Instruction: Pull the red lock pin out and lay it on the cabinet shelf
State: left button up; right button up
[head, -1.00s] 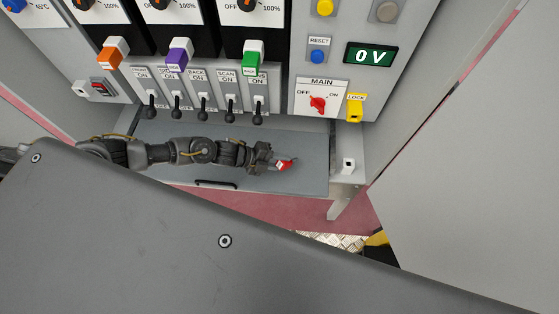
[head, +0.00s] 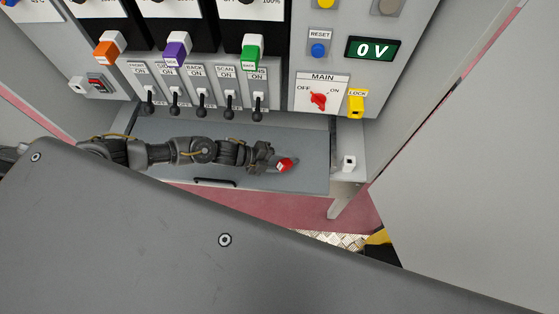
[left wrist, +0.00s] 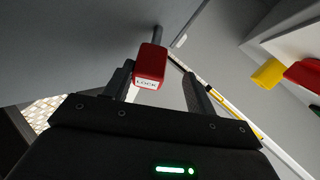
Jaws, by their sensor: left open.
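The red lock pin (head: 286,163) is at the right part of the grey cabinet shelf (head: 310,140), clear of the yellow lock housing (head: 356,104). My right gripper is not in view.
Several black toggle levers (head: 202,105) hang above the shelf's back edge. The red MAIN switch (head: 319,99) is beside the lock housing, and a display (head: 373,51) reads 0 V. The shelf's front is clear.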

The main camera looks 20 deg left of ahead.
pick_arm(q)
jog(key=b+v, duration=0.2)
jog(key=v, duration=0.8)
jog(key=shift+s+a+r, duration=0.2)
jog(key=shift+a, duration=0.1)
dwell(0.4)
